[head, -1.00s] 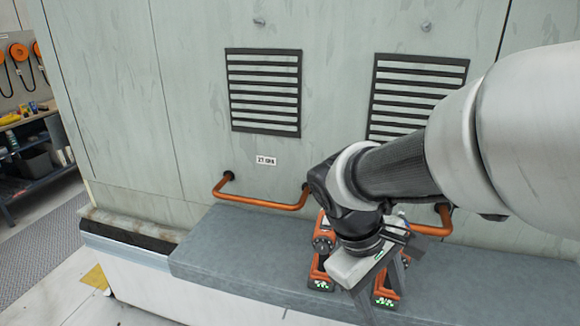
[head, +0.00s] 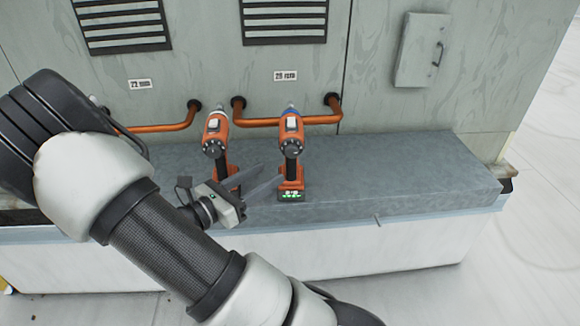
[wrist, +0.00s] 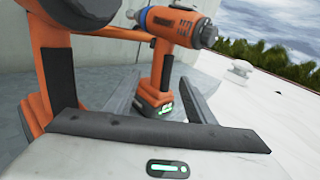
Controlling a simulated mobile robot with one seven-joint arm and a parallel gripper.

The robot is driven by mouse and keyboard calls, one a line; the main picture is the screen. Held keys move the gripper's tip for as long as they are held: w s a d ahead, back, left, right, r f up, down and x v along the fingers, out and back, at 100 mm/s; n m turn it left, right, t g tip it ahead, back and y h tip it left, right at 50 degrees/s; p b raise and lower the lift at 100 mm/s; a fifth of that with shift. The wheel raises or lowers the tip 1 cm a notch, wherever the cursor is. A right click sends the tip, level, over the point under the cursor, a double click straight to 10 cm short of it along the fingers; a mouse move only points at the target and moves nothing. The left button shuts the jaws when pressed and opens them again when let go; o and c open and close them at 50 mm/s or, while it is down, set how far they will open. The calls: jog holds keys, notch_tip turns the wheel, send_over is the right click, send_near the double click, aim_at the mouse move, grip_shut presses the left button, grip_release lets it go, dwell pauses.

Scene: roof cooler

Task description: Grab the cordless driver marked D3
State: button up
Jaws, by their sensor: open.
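Two orange-and-black cordless drivers stand upright on the grey ledge. The left driver (head: 216,135) has a pale collar and is partly hidden by my gripper. The right driver (head: 291,148) has a blue collar and a lit green display on its base. My gripper (head: 272,175) is open, its fingers reaching toward the right driver's handle from the left. In the wrist view, the blue-collared driver (wrist: 163,66) shows between and beyond the finger tips, its handle not gripped. The left driver (wrist: 53,65) looms close at the left. The driver markings are too blurred to read surely.
The grey ledge (head: 400,180) is clear to the right of the drivers. Orange pipe rails (head: 265,122) run along the wall behind them. Louvred vents (head: 285,22) and a grey box (head: 422,50) are on the wall.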

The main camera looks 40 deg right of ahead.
aim_at(286, 164)
jog(key=d, duration=0.5)
jog(key=w+d, duration=0.1)
jog(key=d, duration=0.2)
jog(key=d+b, duration=0.1)
jog(key=d, duration=0.4)
jog(key=shift+w+d+f, duration=0.1)
grip_shut()
dwell(0.9)
